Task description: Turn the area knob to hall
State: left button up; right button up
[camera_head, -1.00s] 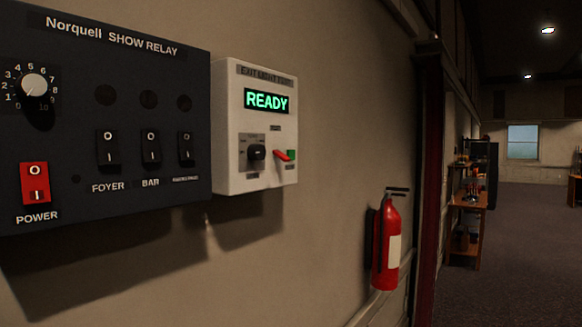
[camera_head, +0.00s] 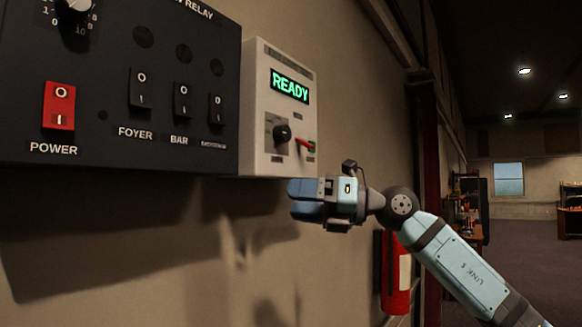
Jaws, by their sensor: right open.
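A white exit light test box (camera_head: 256,110) is on the wall, with a lit green READY display (camera_head: 290,85). On its face is a black knob (camera_head: 282,133) on a grey plate; the markings around it are too small to read, so I cannot tell its setting or confirm it is the area knob. A small red lever (camera_head: 304,143) sits to its right, by a green patch. My right gripper (camera_head: 297,200) is open and empty, just below the box in the picture, its fingers pointing left, apart from the knob. My left gripper is not in view.
A dark relay panel (camera_head: 115,115) on the left carries a dial (camera_head: 75,8), a red power switch (camera_head: 59,106) and several black switches. A red fire extinguisher (camera_head: 395,275) hangs on the wall behind my right arm. The room opens to the right.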

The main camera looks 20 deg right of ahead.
aim_at(287, 134)
jog(key=s+d+r+t+h+b, duration=0.3)
jog(key=s+d+r+t+h, duration=0.2)
jog(key=d+r, duration=0.5)
jog(key=w+a+r, duration=0.1)
jog(key=w+a, duration=0.2)
jog(key=w+a+r+p, duration=0.1)
jog(key=w+a, duration=0.2)
jog(key=w+a+p, duration=0.1)
jog(key=w+a, duration=0.2)
jog(key=a, duration=0.1)
jog(key=shift+w+r, duration=0.1)
jog(key=shift+r, duration=0.3)
jog(key=shift+w+a, duration=0.25)
jog(key=shift+w, duration=0.1)
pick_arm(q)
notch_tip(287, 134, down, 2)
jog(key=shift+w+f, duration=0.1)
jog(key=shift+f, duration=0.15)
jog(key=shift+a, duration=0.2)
pick_arm(e)
jog(key=c, duration=0.9)
